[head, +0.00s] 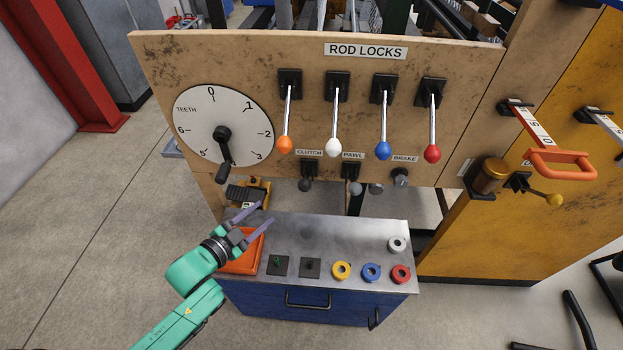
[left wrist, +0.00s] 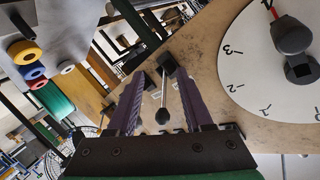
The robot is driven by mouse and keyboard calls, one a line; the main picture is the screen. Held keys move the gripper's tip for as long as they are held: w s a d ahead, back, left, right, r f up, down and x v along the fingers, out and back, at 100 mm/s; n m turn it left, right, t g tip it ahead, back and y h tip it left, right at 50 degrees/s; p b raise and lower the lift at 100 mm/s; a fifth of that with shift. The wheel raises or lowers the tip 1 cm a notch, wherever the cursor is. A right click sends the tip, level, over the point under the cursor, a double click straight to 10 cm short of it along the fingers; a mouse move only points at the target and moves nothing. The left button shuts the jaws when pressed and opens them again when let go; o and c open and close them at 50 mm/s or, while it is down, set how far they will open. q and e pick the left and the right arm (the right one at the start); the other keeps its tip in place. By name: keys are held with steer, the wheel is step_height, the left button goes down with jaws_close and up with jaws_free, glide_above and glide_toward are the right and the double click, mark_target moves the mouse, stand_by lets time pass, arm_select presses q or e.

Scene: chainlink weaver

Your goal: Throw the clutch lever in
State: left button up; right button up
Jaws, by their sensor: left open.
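The clutch lever (head: 306,184) is a short lever with a dark round knob. It hangs below the CLUTCH label at the lower edge of the tan panel. My left gripper (head: 257,213) is open and empty, below and left of the lever, over the metal-topped cabinet. In the left wrist view a lever with a dark knob (left wrist: 162,115) appears between the open fingers (left wrist: 160,85), further off and apart from them. It looks like the clutch lever, but its label cannot be read there. My right gripper is not in view.
The pawl lever (head: 354,187) and brake lever (head: 400,177) are to the right. Rod lock levers with coloured knobs, such as the orange one (head: 285,145), hang above. A dial (head: 222,125) with a black crank is at left. An orange tray (head: 245,255) lies under my gripper.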

arm_select(q)
steer(key=s+d+r+m+h, duration=0.1)
steer(key=d+r+m+h, duration=0.3)
steer(key=r+h, duration=0.15)
steer(key=p+x, duration=0.1)
steer(key=x, duration=1.3)
steer(key=shift+w+a+r+y, duration=0.15)
steer(key=shift+a+y, duration=0.1)
steer(key=shift+y, duration=0.2)
jaws_close()
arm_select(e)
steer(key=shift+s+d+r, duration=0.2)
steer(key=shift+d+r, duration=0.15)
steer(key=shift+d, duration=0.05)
